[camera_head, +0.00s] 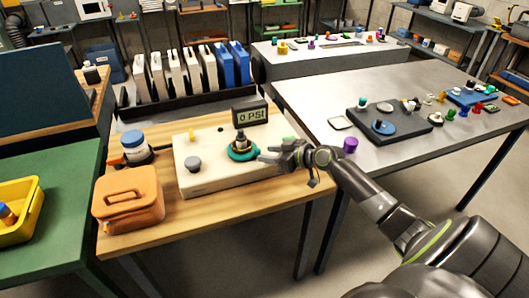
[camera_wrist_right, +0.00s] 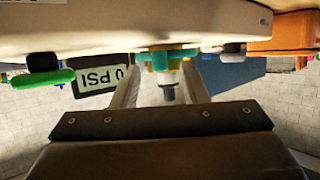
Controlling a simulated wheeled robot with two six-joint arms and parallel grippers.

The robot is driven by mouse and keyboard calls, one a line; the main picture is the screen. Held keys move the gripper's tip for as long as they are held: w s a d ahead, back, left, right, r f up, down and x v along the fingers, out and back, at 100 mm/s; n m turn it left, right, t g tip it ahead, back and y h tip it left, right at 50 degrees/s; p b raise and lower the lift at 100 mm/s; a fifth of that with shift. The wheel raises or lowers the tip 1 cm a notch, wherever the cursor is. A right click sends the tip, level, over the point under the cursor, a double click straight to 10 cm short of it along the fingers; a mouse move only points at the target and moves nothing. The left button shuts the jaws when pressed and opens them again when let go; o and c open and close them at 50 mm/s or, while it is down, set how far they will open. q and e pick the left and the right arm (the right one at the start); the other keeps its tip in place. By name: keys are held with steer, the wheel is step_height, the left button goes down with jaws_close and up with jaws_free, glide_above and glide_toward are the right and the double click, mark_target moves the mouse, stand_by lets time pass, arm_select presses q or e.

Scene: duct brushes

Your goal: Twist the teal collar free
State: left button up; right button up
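The teal collar (camera_head: 241,155) is a ring with lobes around a dark upright fitting (camera_head: 241,138) on a cream box (camera_head: 208,182) on the wooden table. In the right wrist view, the teal collar (camera_wrist_right: 150,54) shows beyond the fingers, with yellow beside it. My right gripper (camera_head: 263,155) is just right of the collar, its fingers pointing at it. In the wrist view, the two fingers of the right gripper (camera_wrist_right: 160,76) are apart, with the fitting seen between them. Whether a fingertip touches the collar is unclear. My left gripper is not in view.
A display (camera_head: 251,114) reading 0 PSI stands behind the collar. A grey knob (camera_head: 193,163) is on the box's left part. An orange case (camera_head: 128,197) and a blue-lidded jar (camera_head: 134,147) stand left. A metal table (camera_head: 400,155) with small parts is right.

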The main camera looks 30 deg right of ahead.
steer(key=shift+x, duration=1.25)
steer(key=shift+c, duration=0.3)
jaws_close()
